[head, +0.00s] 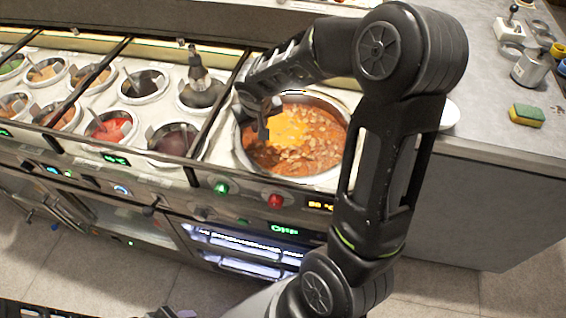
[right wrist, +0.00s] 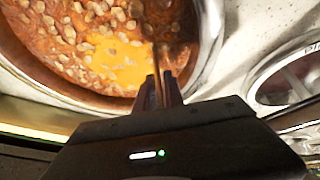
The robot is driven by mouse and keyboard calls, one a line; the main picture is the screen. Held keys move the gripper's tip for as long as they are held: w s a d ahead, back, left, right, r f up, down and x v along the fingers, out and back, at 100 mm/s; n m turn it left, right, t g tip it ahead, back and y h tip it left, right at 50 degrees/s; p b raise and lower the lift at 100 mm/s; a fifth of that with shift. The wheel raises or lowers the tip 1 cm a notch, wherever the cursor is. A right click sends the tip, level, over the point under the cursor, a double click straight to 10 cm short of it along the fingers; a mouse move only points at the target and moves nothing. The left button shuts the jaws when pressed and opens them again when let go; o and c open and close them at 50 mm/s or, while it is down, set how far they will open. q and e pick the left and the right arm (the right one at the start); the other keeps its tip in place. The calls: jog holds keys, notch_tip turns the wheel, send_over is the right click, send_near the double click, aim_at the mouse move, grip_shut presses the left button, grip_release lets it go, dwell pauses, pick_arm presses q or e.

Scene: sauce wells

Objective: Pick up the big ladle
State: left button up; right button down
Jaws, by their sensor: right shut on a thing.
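The big pot (head: 240,150) of reddish-brown stew with beans and a yellow patch is set in the counter, in the middle of the head view. My right gripper (head: 264,122) reaches over the pot's left part. In the right wrist view my right gripper (right wrist: 168,90) is shut on a thin upright handle (right wrist: 157,75), which I take to be the big ladle's. The handle runs toward the stew (right wrist: 85,45); the ladle's bowl is not visible and seems hidden in the stew.
Several small sauce wells (head: 143,86) line the counter to the left, some with utensils standing in them. A dark bottle-like utensil (head: 198,75) stands in one well. A sponge (head: 526,114) and a metal cup (head: 531,69) are on the grey counter at right.

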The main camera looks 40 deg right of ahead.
dwell(0.8)
notch_tip(320, 180, up, 18)
jog(key=shift+p, duration=0.45)
dwell(0.8)
jog(key=s+d+f+b, duration=0.1)
jog(key=d+f+b, duration=0.2)
jog(key=f+b, duration=1)
notch_tip(320, 180, down, 3)
jog(key=shift+s+d+r, duration=0.1)
jog(key=shift+s+d, duration=0.05)
jog(key=shift+d, duration=0.05)
dwell(0.4)
